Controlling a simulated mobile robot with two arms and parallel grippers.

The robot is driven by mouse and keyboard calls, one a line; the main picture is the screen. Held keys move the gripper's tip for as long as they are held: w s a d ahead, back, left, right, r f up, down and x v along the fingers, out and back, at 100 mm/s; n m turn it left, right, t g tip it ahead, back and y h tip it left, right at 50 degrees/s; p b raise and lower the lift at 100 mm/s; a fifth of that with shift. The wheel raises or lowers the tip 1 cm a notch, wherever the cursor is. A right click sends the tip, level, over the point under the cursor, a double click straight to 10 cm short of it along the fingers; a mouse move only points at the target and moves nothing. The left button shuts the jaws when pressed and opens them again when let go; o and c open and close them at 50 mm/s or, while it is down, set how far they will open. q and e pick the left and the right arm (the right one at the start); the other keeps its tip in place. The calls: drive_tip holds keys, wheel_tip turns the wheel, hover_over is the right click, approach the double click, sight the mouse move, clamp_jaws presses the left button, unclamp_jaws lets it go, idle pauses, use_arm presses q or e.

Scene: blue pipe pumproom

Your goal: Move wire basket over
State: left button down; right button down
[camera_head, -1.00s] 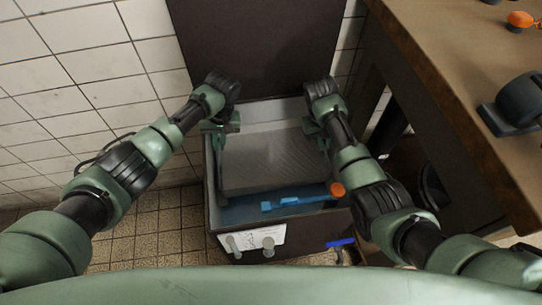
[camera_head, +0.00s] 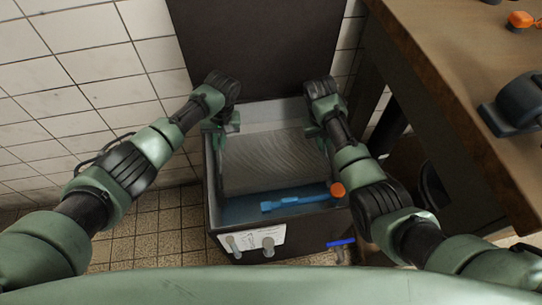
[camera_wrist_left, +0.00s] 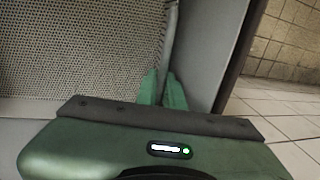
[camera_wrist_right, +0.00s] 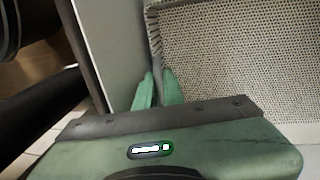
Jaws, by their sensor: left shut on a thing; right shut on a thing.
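The wire basket (camera_head: 272,162), a grey mesh box, is inside an open parts-washer tank (camera_head: 305,232). Its mesh also fills much of the left wrist view (camera_wrist_left: 75,55) and the right wrist view (camera_wrist_right: 245,60). My left gripper (camera_head: 224,128) is shut on the basket's left rim, with its fingertips (camera_wrist_left: 163,86) beside the tank wall. My right gripper (camera_head: 316,128) is shut on the basket's right rim, fingertips (camera_wrist_right: 158,86) also close to the wall. The basket's underside is hidden, so I cannot tell whether it touches the tank floor.
A blue tool with an orange end (camera_head: 338,189) lies across the front of the tank above blue fluid. The dark raised lid (camera_head: 265,45) stands behind. A wooden workbench (camera_head: 450,90) is on the right, a tiled wall (camera_head: 70,50) on the left.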

use_arm(q)
drive_tip(key=shift+r, duration=0.15)
use_arm(e)
drive_tip(key=shift+r, duration=0.15)
